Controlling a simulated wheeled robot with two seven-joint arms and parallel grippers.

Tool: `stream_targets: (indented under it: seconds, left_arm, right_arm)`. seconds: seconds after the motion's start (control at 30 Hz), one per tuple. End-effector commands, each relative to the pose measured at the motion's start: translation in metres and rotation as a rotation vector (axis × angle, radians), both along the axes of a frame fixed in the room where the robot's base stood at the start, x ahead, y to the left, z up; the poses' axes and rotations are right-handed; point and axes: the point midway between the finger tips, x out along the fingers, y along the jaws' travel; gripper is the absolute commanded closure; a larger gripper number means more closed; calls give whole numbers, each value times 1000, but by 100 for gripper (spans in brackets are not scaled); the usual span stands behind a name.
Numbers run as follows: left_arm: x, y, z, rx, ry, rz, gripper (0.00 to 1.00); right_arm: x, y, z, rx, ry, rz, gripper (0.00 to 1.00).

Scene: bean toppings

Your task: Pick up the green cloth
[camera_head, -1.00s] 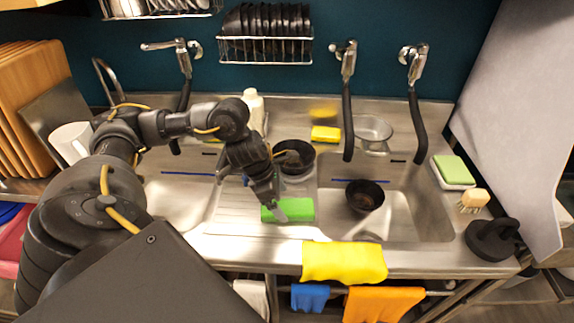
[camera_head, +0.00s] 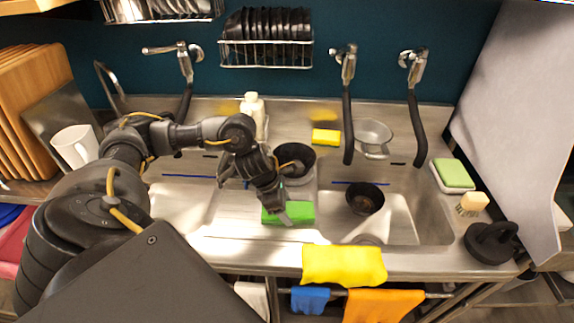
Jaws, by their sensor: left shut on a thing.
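The green cloth (camera_head: 299,211) is a small, bright green folded block on the steel strip between the two sinks. My left gripper (camera_head: 279,213) reaches down onto it from above and behind, and is shut on it. The fingers cover part of the cloth's left half. Whether the cloth is clear of the steel I cannot tell. My right gripper is not in view.
A dark bowl (camera_head: 365,199) sits in the right sink. A dark pot (camera_head: 293,160) stands just behind the cloth. A yellow cloth (camera_head: 343,265) hangs over the front edge. A white bottle (camera_head: 252,112) and a yellow sponge (camera_head: 326,136) stand at the back.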

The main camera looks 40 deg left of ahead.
Motion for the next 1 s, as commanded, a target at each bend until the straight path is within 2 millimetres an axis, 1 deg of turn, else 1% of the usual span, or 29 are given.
stream_targets:
  seconds: [0.17, 0.27, 0.37, 0.43, 0.47, 0.53, 0.7, 0.73, 0.9, 0.93, 1.0]
  left_arm:
    - [0, 0, 2, -1, -1, 0, 60]
    - [1, -1, 8, -2, -2, 0, 60]
    - [1, 0, 20, -2, -5, -1, 60]
    - [1, 0, 33, 0, -7, -2, 60]
    - [-4, 3, 37, 2, -7, -2, 60]
    - [-17, 9, 51, 5, -7, -1, 60]
    - [-49, 22, 92, 5, -7, 0, 60]
    - [-58, 26, 92, 5, -4, 2, 60]
    - [-91, 39, 108, 6, -2, 2, 60]
    - [-94, 40, 118, 5, 4, 2, 60]
    - [-100, 42, 123, 2, 8, 3, 60]
  right_arm:
    - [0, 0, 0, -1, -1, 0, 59]
    - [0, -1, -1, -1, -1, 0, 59]
    - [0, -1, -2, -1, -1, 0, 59]
    - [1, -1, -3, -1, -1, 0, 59]
    - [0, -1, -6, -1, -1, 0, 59]
    - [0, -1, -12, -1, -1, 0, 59]
    - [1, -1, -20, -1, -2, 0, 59]
    - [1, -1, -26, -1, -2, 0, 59]
    - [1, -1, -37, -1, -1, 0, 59]
    - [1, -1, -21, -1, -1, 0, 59]
    - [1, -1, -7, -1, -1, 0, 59]
